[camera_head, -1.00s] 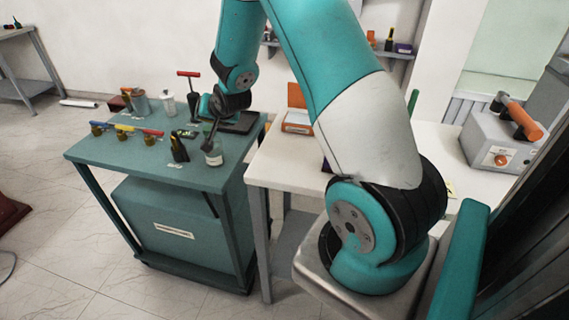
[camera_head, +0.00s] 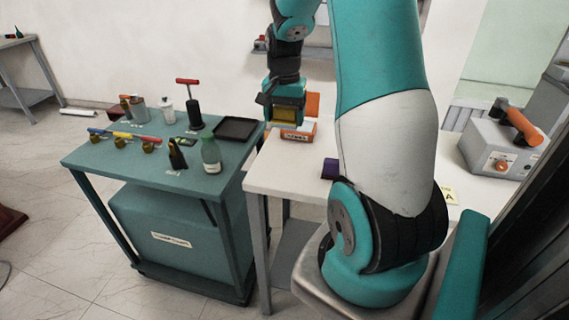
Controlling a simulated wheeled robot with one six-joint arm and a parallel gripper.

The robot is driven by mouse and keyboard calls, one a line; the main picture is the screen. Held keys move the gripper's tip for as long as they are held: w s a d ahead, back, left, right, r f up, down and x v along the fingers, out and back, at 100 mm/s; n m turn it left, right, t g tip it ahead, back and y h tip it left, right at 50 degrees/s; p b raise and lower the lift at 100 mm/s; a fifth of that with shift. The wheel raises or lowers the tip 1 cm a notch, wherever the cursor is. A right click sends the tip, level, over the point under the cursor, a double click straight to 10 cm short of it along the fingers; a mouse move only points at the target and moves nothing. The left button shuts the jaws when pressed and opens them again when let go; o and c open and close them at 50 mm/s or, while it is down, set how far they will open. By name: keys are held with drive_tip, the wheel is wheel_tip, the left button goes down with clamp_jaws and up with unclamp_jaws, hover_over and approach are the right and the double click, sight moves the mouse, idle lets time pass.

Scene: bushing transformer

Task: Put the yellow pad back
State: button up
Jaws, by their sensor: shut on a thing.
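My gripper (camera_head: 284,113) points down and is shut on the yellow pad (camera_head: 286,115), a dull yellow block between its fingers. It is held up over the back left part of the white table, near the gap to the green cart. In the picture the pad is just above and in front of the small orange box with a white label (camera_head: 298,132), whose raised orange lid (camera_head: 313,105) shows to the right of the gripper. I cannot tell whether the pad touches the box.
The green cart (camera_head: 85,162) holds a black tray (camera_head: 235,128), a green-white bottle (camera_head: 211,157), a red-handled pump (camera_head: 192,105) and several coloured-handled tools. A purple item (camera_head: 330,169) lies on the white table (camera_head: 290,180). A grey device (camera_head: 500,145) stands at the right.

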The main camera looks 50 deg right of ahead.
sight(284, 170)
wheel_tip(284, 170, down, 15)
drive_tip(key=shift+r+p, duration=0.1)
drive_tip(key=shift+p, duration=0.8)
drive_tip(key=o, duration=0.8)
